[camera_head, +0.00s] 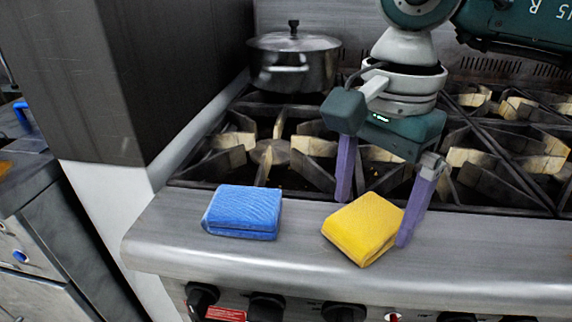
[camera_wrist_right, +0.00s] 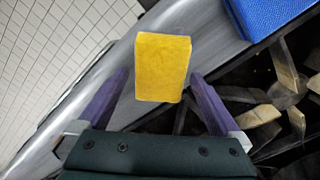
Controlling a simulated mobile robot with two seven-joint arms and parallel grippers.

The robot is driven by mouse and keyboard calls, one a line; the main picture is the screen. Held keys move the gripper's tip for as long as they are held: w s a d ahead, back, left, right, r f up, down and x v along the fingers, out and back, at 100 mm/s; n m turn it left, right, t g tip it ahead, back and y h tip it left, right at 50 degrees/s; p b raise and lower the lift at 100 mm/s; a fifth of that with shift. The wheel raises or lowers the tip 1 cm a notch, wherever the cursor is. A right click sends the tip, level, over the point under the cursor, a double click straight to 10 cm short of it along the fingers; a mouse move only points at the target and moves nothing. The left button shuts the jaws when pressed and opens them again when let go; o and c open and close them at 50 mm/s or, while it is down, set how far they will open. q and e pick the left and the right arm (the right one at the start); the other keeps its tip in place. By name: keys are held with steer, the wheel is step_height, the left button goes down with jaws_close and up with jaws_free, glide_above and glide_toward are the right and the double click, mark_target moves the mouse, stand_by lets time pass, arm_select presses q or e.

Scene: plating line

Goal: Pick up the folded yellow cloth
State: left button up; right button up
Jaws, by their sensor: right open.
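The folded yellow cloth (camera_head: 363,229) lies on the steel front ledge of the stove (camera_head: 480,258). In the right wrist view the cloth (camera_wrist_right: 162,68) sits between and ahead of the two purple fingers. My right gripper (camera_head: 374,220) is open, its fingers spread wide. One finger is at the cloth's back left and the other is beside its right edge; I cannot tell whether that finger touches it. The right gripper also shows in the right wrist view (camera_wrist_right: 160,84), with nothing held. My left gripper is not in view.
A folded blue cloth (camera_head: 242,212) lies on the ledge to the left of the yellow one. Burner grates (camera_head: 285,150) fill the stove top behind, with a lidded pot (camera_head: 293,62) at the back left. Knobs (camera_head: 266,306) line the front below the ledge.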

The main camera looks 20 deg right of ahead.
mark_target(369, 217)
steer(key=shift+f, duration=0.9)
steer(key=shift+c, duration=0.4)
steer(key=c, duration=1.2)
step_height(369, 217, up, 20)
steer(key=p, duration=0.1)
